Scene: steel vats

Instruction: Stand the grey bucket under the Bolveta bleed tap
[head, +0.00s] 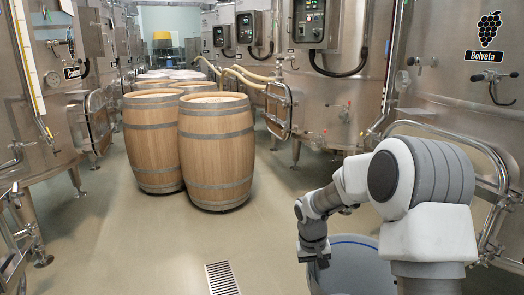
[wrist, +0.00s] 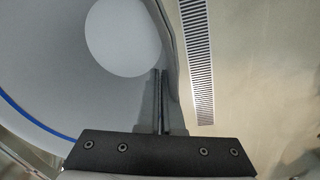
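The grey bucket (head: 352,272) has a blue line near its rim and stands low at the bottom right of the head view, partly hidden by my arm. In the wrist view I look down into the bucket (wrist: 60,60), with a pale round patch inside. My gripper (head: 318,260) is at the bucket's left rim. In the wrist view the two fingers of my gripper (wrist: 161,102) are close together with the bucket wall between them. The Bolveta vat (head: 450,100) is at the right, with a grape label; a small tap (head: 496,82) sits just below it.
Two wooden barrels (head: 215,150) stand in the middle, with more behind. A floor drain grate (head: 222,278) lies left of the bucket; it also shows in the wrist view (wrist: 196,50). A steel rail (head: 470,142) curves before the Bolveta vat. Open floor lies left of the grate.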

